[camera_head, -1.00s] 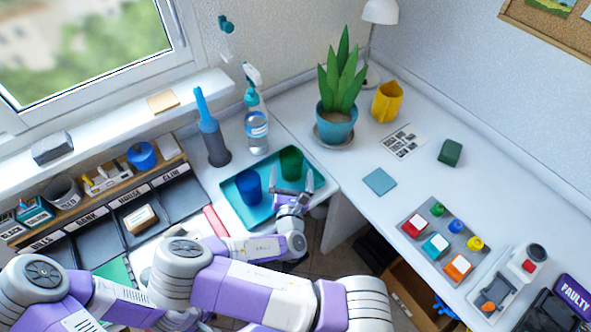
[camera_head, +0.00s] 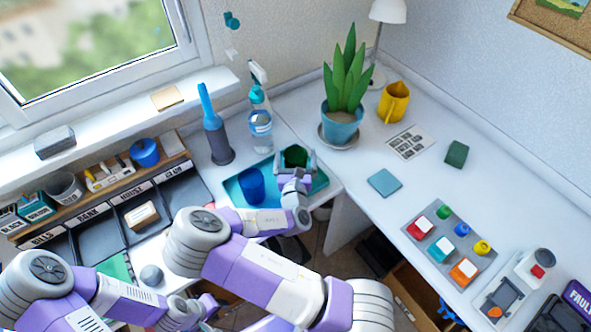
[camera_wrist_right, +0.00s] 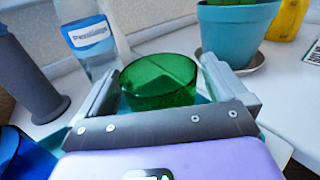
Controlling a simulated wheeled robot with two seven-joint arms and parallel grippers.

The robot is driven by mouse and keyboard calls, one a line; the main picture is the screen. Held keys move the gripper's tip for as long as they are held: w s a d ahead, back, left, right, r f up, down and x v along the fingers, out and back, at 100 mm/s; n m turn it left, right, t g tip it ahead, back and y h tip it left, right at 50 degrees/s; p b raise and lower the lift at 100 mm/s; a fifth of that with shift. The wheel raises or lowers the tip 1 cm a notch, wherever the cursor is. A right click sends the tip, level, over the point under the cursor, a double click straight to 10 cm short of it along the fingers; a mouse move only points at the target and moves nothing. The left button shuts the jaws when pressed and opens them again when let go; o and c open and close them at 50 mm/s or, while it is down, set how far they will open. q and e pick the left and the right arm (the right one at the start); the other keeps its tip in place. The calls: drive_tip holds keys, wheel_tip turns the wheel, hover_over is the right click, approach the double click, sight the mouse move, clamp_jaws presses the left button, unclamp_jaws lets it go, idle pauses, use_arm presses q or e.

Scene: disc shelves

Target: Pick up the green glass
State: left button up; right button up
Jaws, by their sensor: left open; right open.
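The green glass (camera_head: 295,156) stands upright at the back of the teal tray (camera_head: 232,190), beside a blue glass (camera_head: 251,185). My right gripper (camera_head: 297,168) is open, with its fingers on either side of the green glass. In the right wrist view the green glass (camera_wrist_right: 158,82) sits between the two open fingers of the right gripper (camera_wrist_right: 162,88); its lower part is hidden by the gripper body. I cannot tell whether the fingers touch it. My left gripper (camera_head: 205,303) is low at the left front, partly hidden by my arm.
A potted plant (camera_head: 342,120) and a yellow mug (camera_head: 393,103) stand to the right. Labelled bins (camera_head: 95,240) lie left. The right desk has free room around the blue square (camera_head: 384,182).

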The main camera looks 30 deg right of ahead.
drive_tip(key=shift+c, duration=0.3)
drive_tip(key=c, duration=1.4)
drive_tip(key=shift+c, duration=0.3)
drive_tip(key=shift+r, duration=0.1)
